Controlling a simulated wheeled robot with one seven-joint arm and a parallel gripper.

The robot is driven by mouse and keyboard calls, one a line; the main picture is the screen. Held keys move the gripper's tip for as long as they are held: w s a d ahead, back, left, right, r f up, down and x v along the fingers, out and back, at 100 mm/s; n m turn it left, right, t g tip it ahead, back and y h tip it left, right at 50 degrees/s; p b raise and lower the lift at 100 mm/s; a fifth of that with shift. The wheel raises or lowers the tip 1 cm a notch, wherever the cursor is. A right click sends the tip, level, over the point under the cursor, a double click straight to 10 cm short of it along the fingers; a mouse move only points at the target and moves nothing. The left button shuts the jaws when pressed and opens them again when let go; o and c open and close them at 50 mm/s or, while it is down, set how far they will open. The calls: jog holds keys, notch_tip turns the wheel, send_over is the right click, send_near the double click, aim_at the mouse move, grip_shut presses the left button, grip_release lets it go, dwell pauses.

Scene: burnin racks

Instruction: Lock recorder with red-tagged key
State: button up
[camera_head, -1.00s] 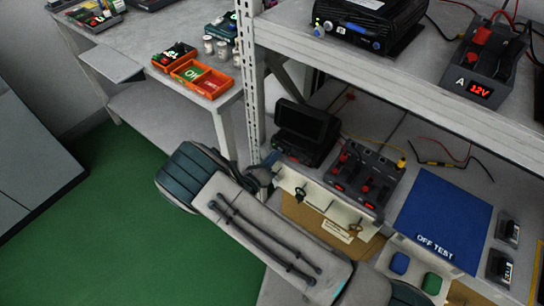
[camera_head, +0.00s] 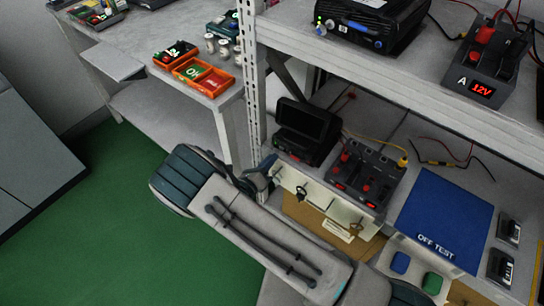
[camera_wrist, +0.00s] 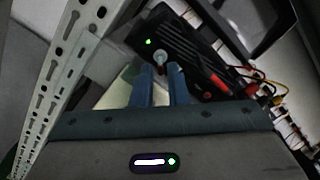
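The black device with a small dark screen (camera_head: 308,122), which looks like the recorder, stands on the lower shelf by the rack post. In the wrist view its dark body (camera_wrist: 195,58) shows a green light and a round silver lock-like part (camera_wrist: 160,57). My gripper (camera_head: 268,168) is at the device's front left. In the wrist view its two blue fingers (camera_wrist: 161,82) point at the silver part, with a narrow gap between them. A small red spot (camera_wrist: 173,70) shows by the right fingertip; I cannot tell whether it is a key's tag or whether the fingers grip it.
A pale board with hanging keys (camera_head: 300,193) is just below the device. A dark module with red switches (camera_head: 366,178) and a blue mat (camera_head: 443,215) lie to the right. The rack post (camera_head: 250,90) is close on the left. The upper shelf (camera_head: 420,95) overhangs.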

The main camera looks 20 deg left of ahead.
jog(key=v, duration=1.1)
jog(key=shift+s, duration=0.35)
jog(key=shift+a, duration=0.1)
